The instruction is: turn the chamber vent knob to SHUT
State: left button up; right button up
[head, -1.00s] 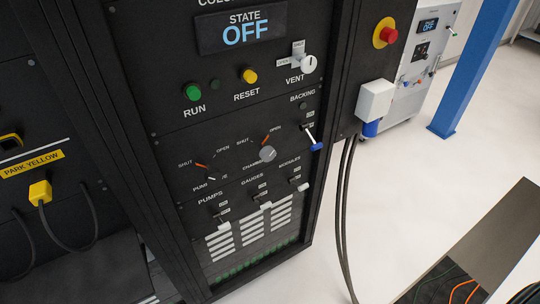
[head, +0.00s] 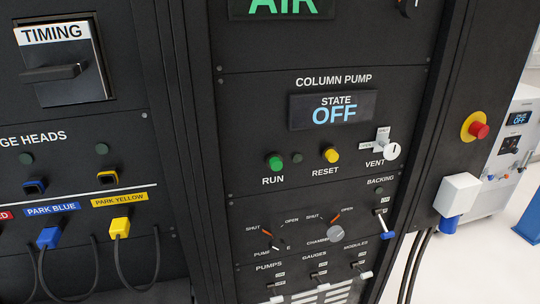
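A grey round knob (head: 335,233) stands on the lower rack panel, partly covering a label that begins CHAMBER. SHUT is printed at its upper left and OPEN at its upper right. An orange mark above it slants up towards OPEN. A white knob (head: 392,151) marked VENT sits higher, right of the yellow RESET button (head: 330,155), with small OPEN and SHUT tags beside it. Neither of my grippers is in view.
Left of the grey knob is a pump dial (head: 270,235) with its orange mark towards SHUT. A blue-tipped lever (head: 387,235) juts out below BACKING. A red emergency button (head: 478,130) and a white box (head: 460,195) with cables are at the right.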

aim_at(336, 233)
jog(key=l+u, duration=0.2)
jog(key=l, duration=0.75)
jog(key=l+u, duration=0.2)
jog(key=l, duration=0.7)
jog(key=k+l+u, duration=0.15)
jog(key=l, duration=0.75)
